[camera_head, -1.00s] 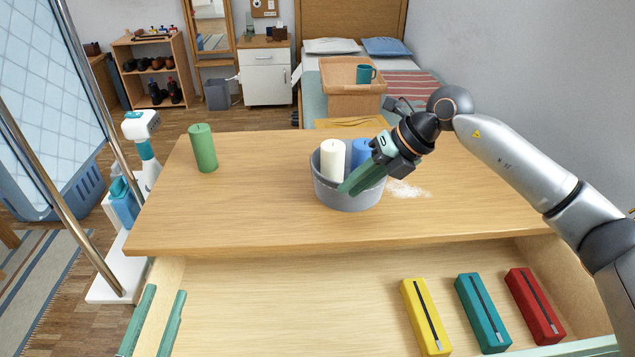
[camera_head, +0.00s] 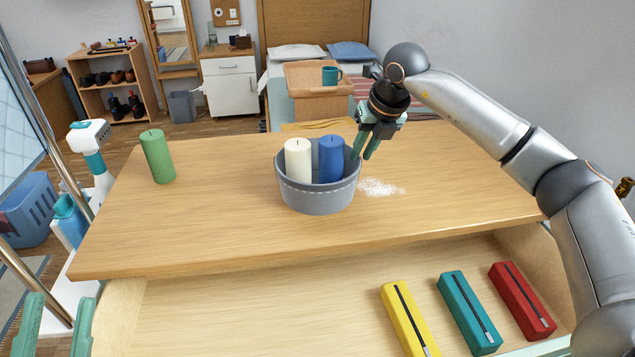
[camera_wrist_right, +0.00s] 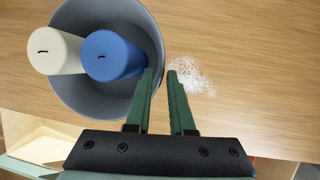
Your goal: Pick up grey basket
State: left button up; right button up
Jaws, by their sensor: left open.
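The grey basket (camera_head: 318,197) stands upright on the wooden table top. It holds a white candle (camera_head: 298,160) and a blue candle (camera_head: 331,158). My right gripper (camera_head: 361,154) points down at the basket's right rim, its jaws apart. In the right wrist view its fingertips (camera_wrist_right: 160,72) lie on either side of the rim of the basket (camera_wrist_right: 115,15), one on the inner side and one outside. I cannot tell whether they touch the wall. My left gripper (camera_head: 56,298) is open and empty at the bottom left, far from the basket.
A green candle (camera_head: 157,157) stands at the table's back left. White powder (camera_head: 381,187) lies right of the basket. The open drawer (camera_head: 250,312) below the front edge holds yellow (camera_head: 408,318), teal (camera_head: 468,312) and red (camera_head: 522,300) boxes. The table's front left is clear.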

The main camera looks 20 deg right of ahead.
aim_at(354, 165)
jog(key=b+x, duration=0.1)
jog(key=x, duration=0.4)
jog(key=shift+w+f, duration=0.1)
jog(key=shift+f, duration=0.3)
jog(key=shift+w+f, duration=0.15)
jog(key=shift+f, duration=0.05)
pick_arm(q)
jog(key=s+m+h, duration=0.1)
jog(key=s+r+h, duration=0.1)
jog(key=shift+d+r+m+h, duration=0.2)
jog(key=shift+m+h, duration=0.1)
jog(key=shift+m, duration=0.1)
pick_arm(e)
jog(key=shift+c, duration=0.2)
grip_shut()
pick_arm(q)
jog(key=shift+f, duration=0.1)
pick_arm(e)
jog(key=shift+r, duration=0.3)
